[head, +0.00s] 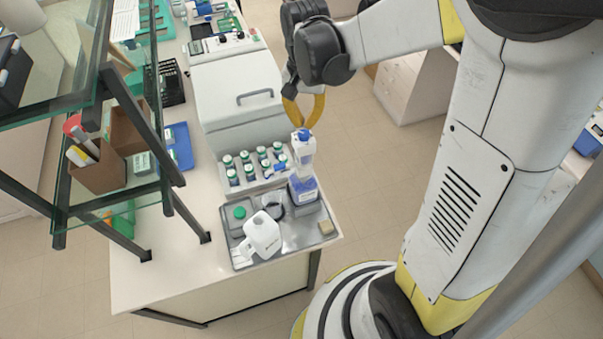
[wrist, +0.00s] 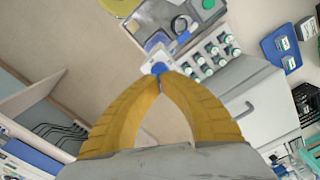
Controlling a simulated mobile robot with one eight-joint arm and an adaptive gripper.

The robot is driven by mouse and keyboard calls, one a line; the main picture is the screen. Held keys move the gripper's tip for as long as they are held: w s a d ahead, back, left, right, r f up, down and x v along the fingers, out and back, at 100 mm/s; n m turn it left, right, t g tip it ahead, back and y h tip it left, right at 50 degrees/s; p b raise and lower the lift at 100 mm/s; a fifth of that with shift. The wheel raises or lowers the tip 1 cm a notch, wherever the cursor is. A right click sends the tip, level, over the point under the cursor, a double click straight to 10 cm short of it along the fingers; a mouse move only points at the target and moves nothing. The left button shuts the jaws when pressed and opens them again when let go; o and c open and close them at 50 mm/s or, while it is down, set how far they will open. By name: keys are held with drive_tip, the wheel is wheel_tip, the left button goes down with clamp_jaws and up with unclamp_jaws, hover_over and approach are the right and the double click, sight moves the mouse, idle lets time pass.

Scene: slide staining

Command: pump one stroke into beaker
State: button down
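In the wrist view the fingertips (wrist: 160,80) are together just beside the blue top (wrist: 158,67). The dispenser's lower part is partly hidden there.
The steel tray (head: 312,232) also holds a white jug (head: 262,236) and a green-capped bottle (head: 239,212). Several green-capped bottles stand in a rack (head: 255,181) behind. A white machine (head: 237,90) stands farther back. A glass shelf (head: 110,190) is at left.

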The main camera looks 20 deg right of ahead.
sight(304, 133)
drive_tip(key=shift+f, duration=0.2)
drive_tip(key=shift+f+b, duration=2.25)
drive_tip(key=shift+f, duration=0.2)
drive_tip(key=shift+r+p, duration=1.55)
drive_tip(key=shift+r, duration=1.1)
wheel_tip(304, 133, up, 5)
drive_tip(key=p, duration=0.3)
